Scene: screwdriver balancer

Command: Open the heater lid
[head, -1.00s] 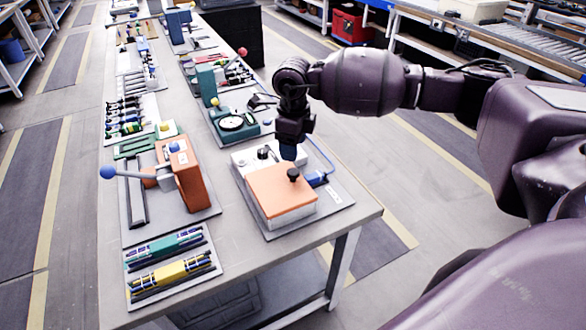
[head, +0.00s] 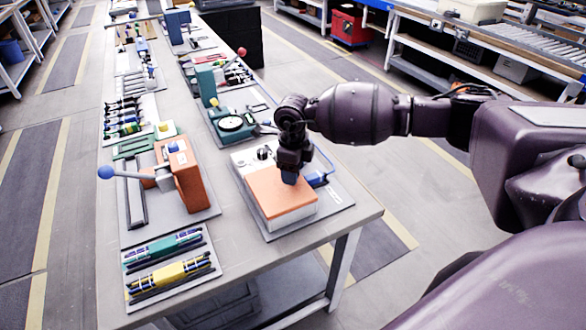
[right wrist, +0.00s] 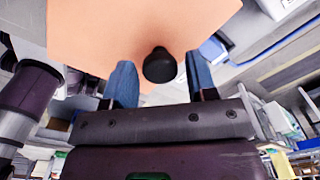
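The heater is a white box (head: 282,221) with a flat orange lid (head: 275,197), and the lid looks closed. The lid (right wrist: 110,30) fills the top of the right wrist view. A black knob (right wrist: 160,66) stands on it. In the head view the knob is hidden behind my right gripper (head: 290,178), which points down at the lid. In the right wrist view my right gripper (right wrist: 162,82) is open, its blue fingers on either side of the knob with gaps showing. My left gripper is in neither view.
The heater sits on a grey plate (head: 334,201) near the table's right front corner. An orange press with a blue-balled lever (head: 180,172) stands to its left. A green device with a round dial (head: 232,124) is behind it.

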